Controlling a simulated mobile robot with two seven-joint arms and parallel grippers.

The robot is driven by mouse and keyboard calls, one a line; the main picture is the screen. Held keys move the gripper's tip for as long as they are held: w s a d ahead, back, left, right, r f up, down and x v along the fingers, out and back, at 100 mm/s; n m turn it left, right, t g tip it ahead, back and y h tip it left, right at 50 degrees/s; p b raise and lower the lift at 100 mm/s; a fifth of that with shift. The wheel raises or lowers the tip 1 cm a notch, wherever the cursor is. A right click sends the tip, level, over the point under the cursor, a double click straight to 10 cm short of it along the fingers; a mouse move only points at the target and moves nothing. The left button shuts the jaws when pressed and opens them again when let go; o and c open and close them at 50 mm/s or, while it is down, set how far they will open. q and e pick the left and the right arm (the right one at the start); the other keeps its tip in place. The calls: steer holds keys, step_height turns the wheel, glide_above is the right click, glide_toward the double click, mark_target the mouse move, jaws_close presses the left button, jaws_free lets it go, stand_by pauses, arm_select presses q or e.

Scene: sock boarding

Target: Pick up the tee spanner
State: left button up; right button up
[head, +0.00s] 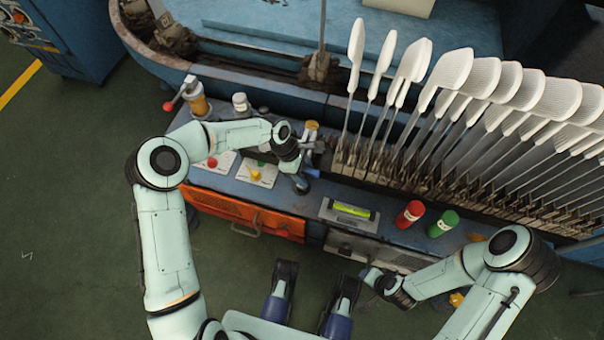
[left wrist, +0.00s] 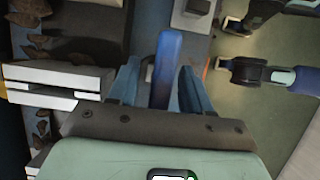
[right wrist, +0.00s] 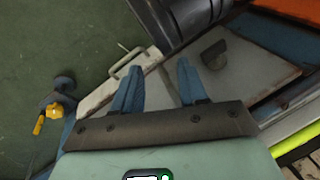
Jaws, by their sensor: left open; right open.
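A blue bar-shaped handle (left wrist: 168,68), which looks like the tee spanner's, lies between the fingers of my left gripper (left wrist: 160,88) in the left wrist view. The fingers stand open on either side, and I cannot tell whether they touch it. In the head view my left gripper (head: 306,166) is over the bench near its middle and hides most of the spanner there. My right gripper (head: 371,275) is open and empty, low in front of the bench. The right wrist view shows its fingers (right wrist: 156,88) apart, with a grey drawer front beyond.
The blue bench holds a spirit level (head: 350,212), a red can (head: 409,214), a green can (head: 443,223) and a white jar (head: 240,102). A row of white sock boards (head: 490,85) stands along the right. An orange drawer (head: 240,213) is below.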

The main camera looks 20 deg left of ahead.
arm_select(q)
jaws_close()
steer(key=shift+r, duration=0.1)
step_height(320, 180, up, 20)
steer(key=p, duration=0.4)
arm_select(e)
steer(key=s+a+r+g+y, duration=0.1)
steer(key=s+a+r+g, duration=0.1)
steer(key=s+r, duration=0.3)
steer(key=shift+s+a+n, duration=0.3)
steer(key=shift+s+a, duration=0.35)
steer(key=shift+s, duration=0.2)
arm_select(q)
steer(key=shift+a, duration=0.1)
arm_select(e)
steer(key=shift+r, duration=0.1)
